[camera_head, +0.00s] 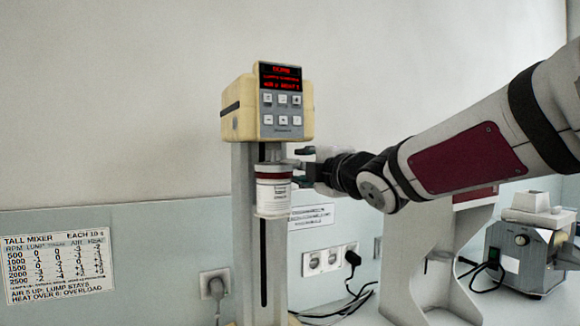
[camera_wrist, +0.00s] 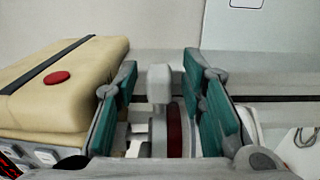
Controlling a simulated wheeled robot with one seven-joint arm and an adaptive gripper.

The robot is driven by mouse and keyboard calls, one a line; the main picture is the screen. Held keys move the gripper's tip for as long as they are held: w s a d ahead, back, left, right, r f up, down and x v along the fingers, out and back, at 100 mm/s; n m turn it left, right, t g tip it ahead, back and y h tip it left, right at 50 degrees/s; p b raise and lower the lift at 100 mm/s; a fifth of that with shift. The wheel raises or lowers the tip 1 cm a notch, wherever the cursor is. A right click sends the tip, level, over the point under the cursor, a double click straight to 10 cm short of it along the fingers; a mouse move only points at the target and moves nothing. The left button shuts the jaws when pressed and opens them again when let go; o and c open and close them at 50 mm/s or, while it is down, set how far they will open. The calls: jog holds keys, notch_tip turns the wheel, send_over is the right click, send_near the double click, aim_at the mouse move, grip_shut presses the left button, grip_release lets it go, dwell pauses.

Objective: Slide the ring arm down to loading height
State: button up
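The tall mixer's yellow head (camera_head: 262,108) sits on top of a grey column (camera_head: 243,215) with a dark vertical slot. A white labelled jar with a dark red band (camera_head: 273,195) hangs high on the column, just below the head. The ring arm around it is hard to make out. My gripper (camera_head: 303,166) is at the jar's right side, at its upper edge. In the wrist view, the teal-padded fingers are apart, with a grey knob-like part (camera_wrist: 159,84) between them. Gaps show on both sides of it. Whether this part belongs to the ring arm is unclear.
The yellow head (camera_wrist: 70,85) is close on the left in the wrist view. A settings chart (camera_head: 58,253) hangs on the wall at left. Sockets and cables lie behind the column. A grey stand (camera_head: 425,270) and a small grey machine (camera_head: 520,255) stand to the right.

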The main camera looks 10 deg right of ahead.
grip_shut()
notch_tip(320, 180, down, 3)
jog(key=b, duration=0.2)
jog(key=shift+r+b, duration=0.2)
jog(key=shift+b, duration=0.2)
grip_release()
